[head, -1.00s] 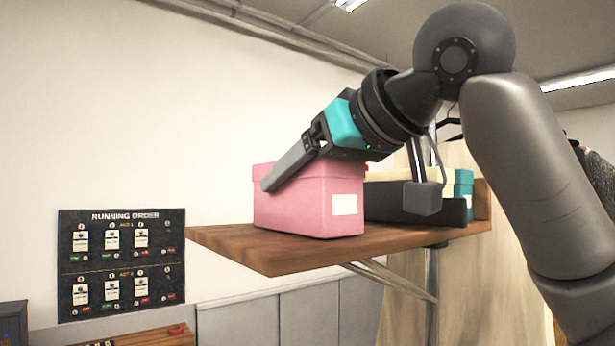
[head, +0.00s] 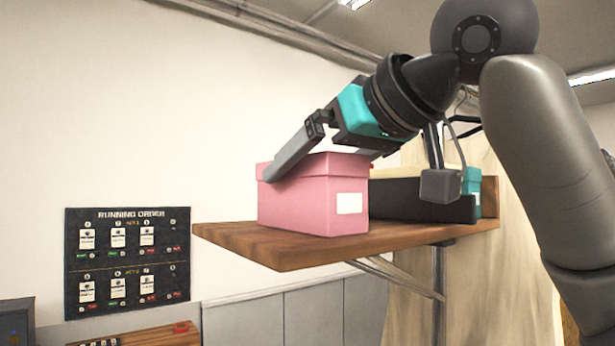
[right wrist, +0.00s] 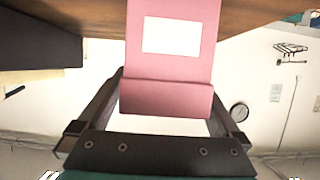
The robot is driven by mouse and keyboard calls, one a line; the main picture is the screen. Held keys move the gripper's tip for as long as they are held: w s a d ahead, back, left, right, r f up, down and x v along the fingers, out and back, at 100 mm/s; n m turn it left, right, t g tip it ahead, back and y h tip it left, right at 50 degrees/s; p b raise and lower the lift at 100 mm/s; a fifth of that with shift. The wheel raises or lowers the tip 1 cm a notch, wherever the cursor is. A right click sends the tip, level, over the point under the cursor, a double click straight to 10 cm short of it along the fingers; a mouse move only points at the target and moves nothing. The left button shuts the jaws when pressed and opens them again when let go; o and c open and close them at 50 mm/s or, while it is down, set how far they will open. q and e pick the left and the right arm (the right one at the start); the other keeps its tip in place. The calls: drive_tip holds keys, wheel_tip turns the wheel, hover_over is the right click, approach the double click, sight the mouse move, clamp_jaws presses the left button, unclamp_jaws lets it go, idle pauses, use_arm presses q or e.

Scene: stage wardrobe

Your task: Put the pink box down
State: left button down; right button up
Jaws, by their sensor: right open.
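The pink box (head: 312,202), with a lid and a white label, stands upright on the wooden shelf (head: 290,252) near its left end. It also shows in the right wrist view (right wrist: 172,62). My right gripper (head: 285,160) is above the box, with one finger slanting down across the near side of its lid. The other finger is hidden in the head view. In the right wrist view, my right gripper (right wrist: 166,88) is open, its fingers on either side of the lid and the palm apart from it. My left gripper is not in view.
A dark box (head: 420,208) and a teal box (head: 472,185) stand on the shelf right of the pink box. The running order board (head: 128,262) hangs on the wall at left. Bare shelf shows along the front edge.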

drive_tip(key=b+v, duration=0.2)
drive_tip(key=v, duration=0.9)
drive_tip(key=shift+b, duration=0.3)
